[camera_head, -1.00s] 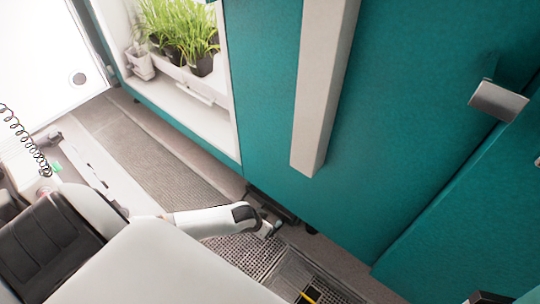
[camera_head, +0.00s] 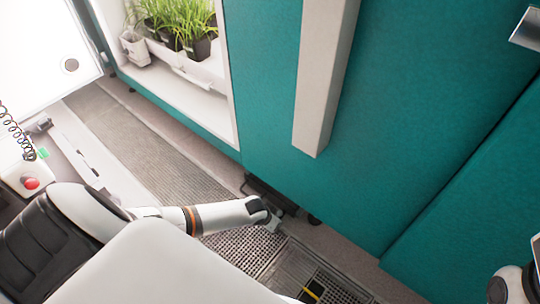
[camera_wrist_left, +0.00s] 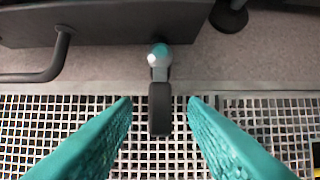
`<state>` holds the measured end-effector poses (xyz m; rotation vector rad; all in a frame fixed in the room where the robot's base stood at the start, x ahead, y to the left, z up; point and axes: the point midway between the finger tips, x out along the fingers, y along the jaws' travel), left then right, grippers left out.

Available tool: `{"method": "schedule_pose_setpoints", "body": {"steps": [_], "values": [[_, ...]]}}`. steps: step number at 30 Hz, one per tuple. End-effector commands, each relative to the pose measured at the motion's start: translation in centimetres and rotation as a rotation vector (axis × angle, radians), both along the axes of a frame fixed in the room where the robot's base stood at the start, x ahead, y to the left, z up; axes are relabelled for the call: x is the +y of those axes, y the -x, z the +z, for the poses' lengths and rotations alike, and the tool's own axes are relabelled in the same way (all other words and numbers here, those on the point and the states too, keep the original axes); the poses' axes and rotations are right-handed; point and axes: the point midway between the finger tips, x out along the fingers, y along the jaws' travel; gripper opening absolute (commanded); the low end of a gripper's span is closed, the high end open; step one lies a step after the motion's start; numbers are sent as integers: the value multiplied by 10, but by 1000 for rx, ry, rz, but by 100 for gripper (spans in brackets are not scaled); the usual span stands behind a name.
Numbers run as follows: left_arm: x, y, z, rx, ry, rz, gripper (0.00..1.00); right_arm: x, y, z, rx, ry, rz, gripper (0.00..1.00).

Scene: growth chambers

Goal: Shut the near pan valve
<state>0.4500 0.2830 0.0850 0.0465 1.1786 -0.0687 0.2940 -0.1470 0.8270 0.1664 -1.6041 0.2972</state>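The near pan valve shows in the left wrist view as a dark lever (camera_wrist_left: 160,108) on a small metal body with a teal and white rounded end (camera_wrist_left: 160,54). The lever points away from the dark pan (camera_wrist_left: 100,24), over the floor grating. My left gripper (camera_wrist_left: 160,135) is open, with its two teal fingers on either side of the lever and a gap on each side. Neither finger visibly touches it. In the head view my left gripper (camera_head: 277,222) is low at the foot of the teal cabinet, and the valve is too small to make out there. My right gripper is not clearly in view.
The teal cabinet (camera_head: 400,110) with a pale vertical handle (camera_head: 325,80) fills the right side. Potted grass (camera_head: 180,25) stands in an open chamber at upper left. In the left wrist view a bent dark bar (camera_wrist_left: 40,75) and a round foot (camera_wrist_left: 229,17) flank the valve.

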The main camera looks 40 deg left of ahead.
Motion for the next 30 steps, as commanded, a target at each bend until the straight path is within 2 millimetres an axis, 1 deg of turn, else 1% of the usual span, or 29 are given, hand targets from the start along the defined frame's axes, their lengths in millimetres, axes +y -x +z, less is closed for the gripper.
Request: {"method": "schedule_pose_setpoints", "body": {"steps": [5,8,12,13,23,30], "values": [[0,0,1,-1,0,0,39,0,0,0,0,0,0,34],[0,0,1,-1,1,0,24,0,0,0,0,0,0,34],[0,0,1,-1,1,0,1,0,0,0,0,0,0,34],[0,0,1,-1,1,0,0,0,0,0,0,0,0,34],[3,0,0,-1,-1,-42,0,0,0,-1,1,0,1,34],[11,-3,-1,-2,-1,-184,0,1,0,-4,-7,4,-1,34]]}}
